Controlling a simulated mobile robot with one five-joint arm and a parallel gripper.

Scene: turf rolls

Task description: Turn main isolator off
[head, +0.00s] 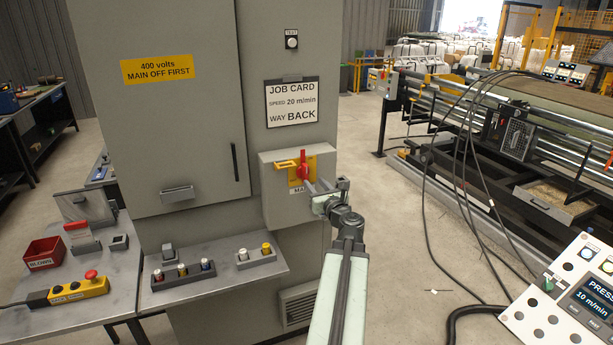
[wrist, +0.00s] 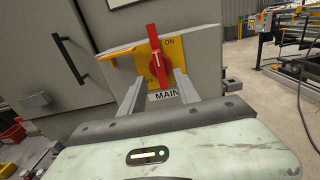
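The main isolator is a red rotary handle (head: 303,166) on a yellow plate (head: 294,176), fixed to a grey box on the cabinet front. In the wrist view the red handle (wrist: 158,60) stands nearly upright, its upper end close to the word ON. Lettering at the plate's lower left is partly hidden, and a label reading MAIN sits below. My gripper (head: 318,187) is in front of the box at its lower right. In the wrist view its two fingers (wrist: 160,85) are apart, one on each side of the handle's lower part, with nothing clearly gripped.
A yellow hasp (head: 286,164) sticks out left of the handle. The grey cabinet (head: 170,100) has a closed door. A shelf with fuses (head: 225,268) juts out below. A red bin (head: 44,254) and yellow pendant (head: 80,288) lie at left. Open floor is at right, with cables (head: 465,150).

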